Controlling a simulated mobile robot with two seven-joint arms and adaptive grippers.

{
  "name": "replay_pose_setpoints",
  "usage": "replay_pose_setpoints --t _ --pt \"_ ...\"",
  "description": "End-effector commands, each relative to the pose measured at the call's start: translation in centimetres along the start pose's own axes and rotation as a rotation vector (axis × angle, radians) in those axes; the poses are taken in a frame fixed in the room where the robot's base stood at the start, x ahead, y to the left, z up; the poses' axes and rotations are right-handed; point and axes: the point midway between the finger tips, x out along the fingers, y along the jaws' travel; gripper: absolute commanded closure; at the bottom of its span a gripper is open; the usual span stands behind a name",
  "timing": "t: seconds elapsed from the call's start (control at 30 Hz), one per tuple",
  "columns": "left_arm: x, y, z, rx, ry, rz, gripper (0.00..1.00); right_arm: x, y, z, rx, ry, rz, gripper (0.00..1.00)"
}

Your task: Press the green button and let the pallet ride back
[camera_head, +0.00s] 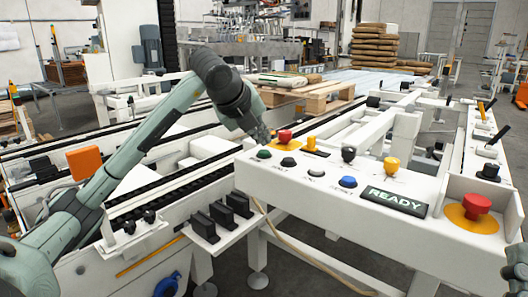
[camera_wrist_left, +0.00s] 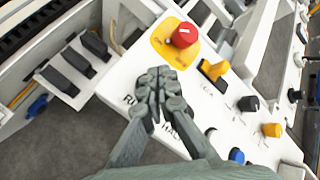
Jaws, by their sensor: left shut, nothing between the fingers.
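The green button (camera_head: 264,154) sits at the left end of the white control panel (camera_head: 262,177). My left gripper (camera_head: 262,138) is shut and empty, its fingertips just above the green button; I cannot tell whether they touch it. In the left wrist view the shut fingers (camera_wrist_left: 158,82) point at the panel and hide the green button. The wooden pallet (camera_head: 318,97) stands on the conveyor behind the panel, with a few flat sacks (camera_head: 283,79) on it. The dark display (camera_head: 395,200) reads READY.
A red mushroom button (camera_head: 285,135) on a yellow plate stands close behind my fingertips, with a yellow switch (camera_head: 311,143) beside it. Black (camera_head: 288,162), pale (camera_head: 316,173) and blue (camera_head: 348,182) buttons line the panel. Another red mushroom button (camera_head: 477,204) is at right.

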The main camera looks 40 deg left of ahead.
Motion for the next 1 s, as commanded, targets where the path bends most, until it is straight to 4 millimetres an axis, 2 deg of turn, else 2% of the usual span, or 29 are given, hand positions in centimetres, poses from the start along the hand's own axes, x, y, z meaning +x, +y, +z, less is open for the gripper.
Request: replay_pose_setpoints --t 0.73,1.0 --pt "-0.01 0.0 0.01 0.0 0.0 0.0 1.0 0.01 0.02 0.0 0.0 0.0 0.0 0.6" --pt "0.52 0.38 -0.37 0.0 0.0 0.0 1.0 -0.49 -0.01 0.66 0.001 -0.003 0.0 0.6"
